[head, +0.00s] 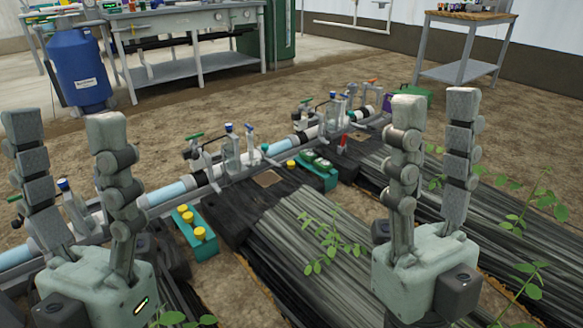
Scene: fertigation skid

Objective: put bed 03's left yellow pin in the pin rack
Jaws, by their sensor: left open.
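A teal block (206,247) with yellow-topped pins (199,233) sits at the near end of a dark bed, right of my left gripper. A second teal block (325,178) with pale green-white round tops stands further back, with a single yellow top (291,164) at its left. No bed number is readable, so I cannot tell which is bed 03 or which block is the pin rack. My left gripper (66,125) is open and empty, fingers up, at the left. My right gripper (434,112) is open and empty, fingers up, over the beds at right.
A pipe run (170,192) with valves and clear blue sections crosses diagonally behind the blocks. Black-covered beds (290,225) with green seedlings fill the front. A blue tank (80,68), a workbench (190,22) and a cart (462,73) stand behind. Bare soil lies between.

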